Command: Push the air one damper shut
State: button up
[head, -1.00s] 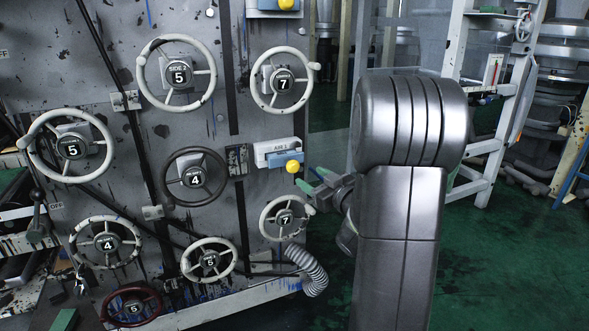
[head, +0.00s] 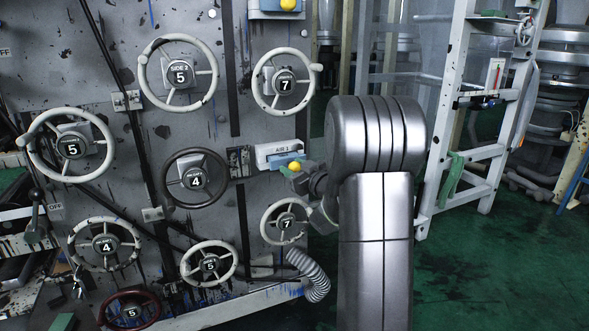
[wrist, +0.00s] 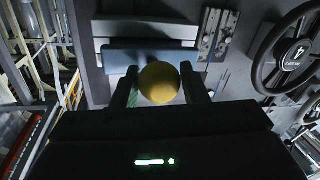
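The air one damper is a pale blue slide (head: 288,160) with a yellow ball knob (head: 295,166), under the white "AIR 1" label plate (head: 279,149) on the grey panel. In the wrist view the yellow knob (wrist: 160,83) sits between my two fingers, with the blue slide (wrist: 150,55) just behind it. My gripper (wrist: 160,88) is open around the knob, one finger close on each side; whether they touch it I cannot tell. In the head view my gripper (head: 297,174) is at the knob, partly hidden by my arm.
Numbered handwheels cover the panel (head: 225,120). A dark one (head: 196,179) is left of the damper, and a pale one (head: 286,221) is just below. A grey hose (head: 312,276) hangs lower. Green floor (head: 500,250) is open at the right.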

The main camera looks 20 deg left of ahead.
aim_at(290, 162)
grip_shut()
jog(key=shift+w+p+x, duration=0.2)
jog(key=shift+p+x, duration=0.05)
jog(key=shift+x, duration=0.65)
jog(key=shift+w+p+x, duration=0.15)
jog(key=shift+p+x, duration=0.1)
jog(key=shift+x, duration=0.7)
jog(key=shift+d, duration=0.2)
jog(key=shift+o, duration=2.2)
grip_release()
jog(key=shift+s+d, duration=0.1)
jog(key=p+v, duration=0.2)
jog(key=v, duration=1.1)
jog(key=shift+s+d+p, duration=0.2)
jog(key=shift+d+p, duration=0.1)
